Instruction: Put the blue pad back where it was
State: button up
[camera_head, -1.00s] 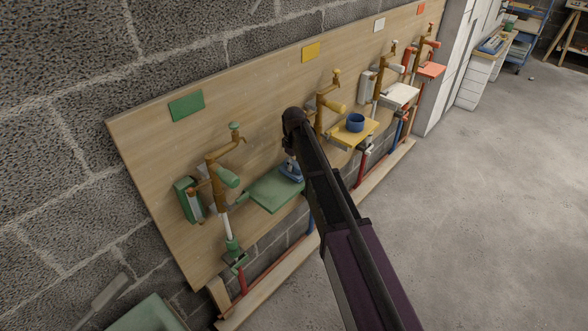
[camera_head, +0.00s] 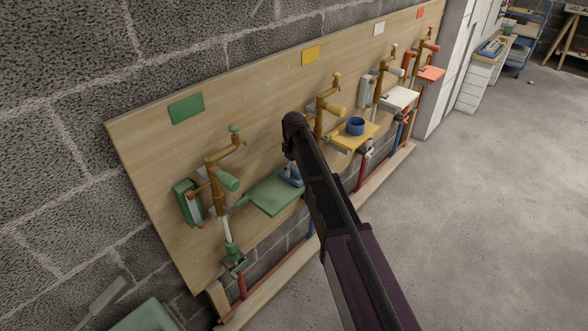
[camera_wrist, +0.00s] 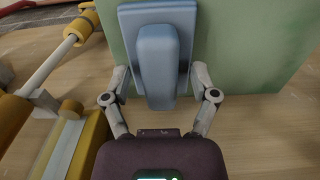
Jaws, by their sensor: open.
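The blue pad (camera_head: 291,178) is a flat plate with a raised rounded grip. It lies on the right part of the green shelf (camera_head: 272,197), partly hidden behind my arm in the head view. In the wrist view the blue pad (camera_wrist: 157,52) fills the upper middle, with the green shelf (camera_wrist: 245,45) behind it. My gripper (camera_wrist: 158,82) is open, with one finger on each side of the pad's near end. The fingers are not closed on it. In the head view my arm hides the fingertips.
A wooden board (camera_head: 146,150) on the block wall carries several crank stations. Yellow parts (camera_wrist: 75,145) stand close left in the wrist view. The floor (camera_head: 490,210) at right is clear.

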aim_at(294, 167)
jog(key=shift+r, duration=0.15)
notch_tip(294, 167, up, 12)
jog(key=p, duration=1.2)
dwell(1.0)
jog(key=s+d+m, duration=0.5)
jog(key=s+d, duration=0.5)
jog(key=s, duration=0.3)
jog(key=s+d+m, duration=0.5)
jog(key=s+d, duration=0.5)
jog(key=s, duration=0.3)
jog(key=shift+s+d, duration=0.15)
jog(key=shift+d, duration=0.25)
notch_tip(294, 167, up, 5)
jog(key=p, duration=0.5)
